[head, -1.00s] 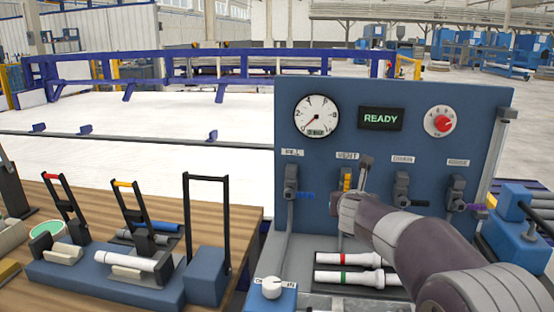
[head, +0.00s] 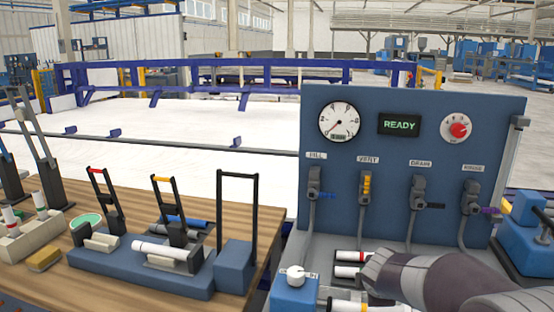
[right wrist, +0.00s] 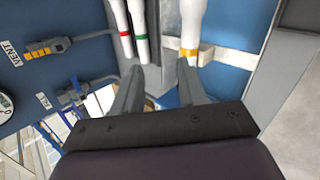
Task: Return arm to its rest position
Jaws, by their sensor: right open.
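My right arm (head: 440,277) comes in from the lower right in the head view, low in front of the blue valve panel (head: 400,235). Its gripper is hidden there by the wrist. In the right wrist view the right gripper (right wrist: 160,80) has its two fingers apart, with nothing held between them. White pipes with red and green bands (right wrist: 138,25) and one with a yellow band (right wrist: 192,25) lie beyond the fingers. The vent valve's yellow handle (head: 367,187) stands upright, clear of the arm. My left gripper is not in view.
The panel carries a gauge (head: 339,122), a READY display (head: 399,125) and a red knob (head: 459,130). A selector box (head: 295,292) stands close left of the wrist. A wooden bench (head: 140,200) at left holds a blue clamp fixture (head: 140,272) with a white pipe.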

